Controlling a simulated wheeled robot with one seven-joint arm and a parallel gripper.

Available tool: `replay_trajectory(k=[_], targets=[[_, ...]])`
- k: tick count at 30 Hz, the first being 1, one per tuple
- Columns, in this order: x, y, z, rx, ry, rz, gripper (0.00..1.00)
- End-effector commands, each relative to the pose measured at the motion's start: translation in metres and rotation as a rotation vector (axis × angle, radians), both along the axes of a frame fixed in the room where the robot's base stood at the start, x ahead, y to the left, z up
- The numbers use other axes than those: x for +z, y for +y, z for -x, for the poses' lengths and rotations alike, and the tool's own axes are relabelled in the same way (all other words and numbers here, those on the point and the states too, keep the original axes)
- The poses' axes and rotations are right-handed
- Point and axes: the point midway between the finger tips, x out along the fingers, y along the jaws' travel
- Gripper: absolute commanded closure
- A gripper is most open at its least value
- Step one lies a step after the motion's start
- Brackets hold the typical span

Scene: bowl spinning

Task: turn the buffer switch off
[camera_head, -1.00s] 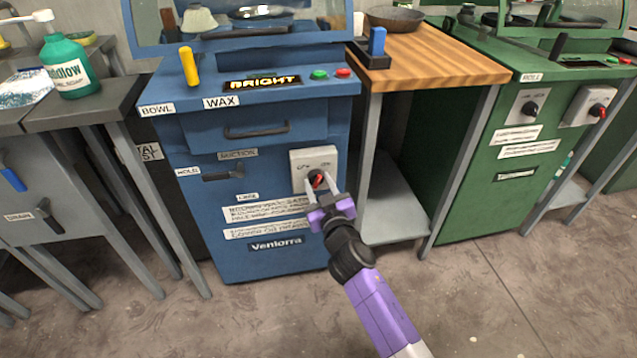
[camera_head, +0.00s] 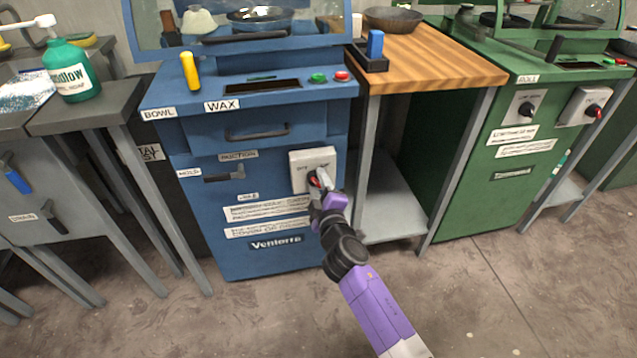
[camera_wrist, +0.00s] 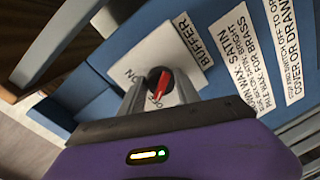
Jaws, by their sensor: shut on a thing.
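The buffer switch is a black and red knob on a pale box (camera_head: 312,160) on the front of the blue machine. The knob (camera_wrist: 161,80) shows between my fingertips in the wrist view, beside the lettering OFF, with ON further left. Its red bar runs toward the OFF lettering. My gripper (camera_head: 318,181) is shut on the knob, turned over at an angle, and partly hides it in the head view. The BUFFER label (camera_wrist: 194,42) is beside the box.
A wooden-topped table (camera_head: 430,60) stands right of the blue machine (camera_head: 190,215). A green machine (camera_head: 465,190) with similar switches stands further right. A grey bench (camera_head: 75,115) with a green bottle (camera_head: 73,75) is at the left. Floor in front is open.

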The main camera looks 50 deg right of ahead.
Motion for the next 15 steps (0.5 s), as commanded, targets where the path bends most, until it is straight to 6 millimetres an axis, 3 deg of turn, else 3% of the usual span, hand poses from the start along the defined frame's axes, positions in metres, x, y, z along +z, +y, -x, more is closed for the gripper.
replay_trajectory(k=[15], targets=[[0.0,0.0014,-0.0003,0.002,0.126,0.184,1.0]])
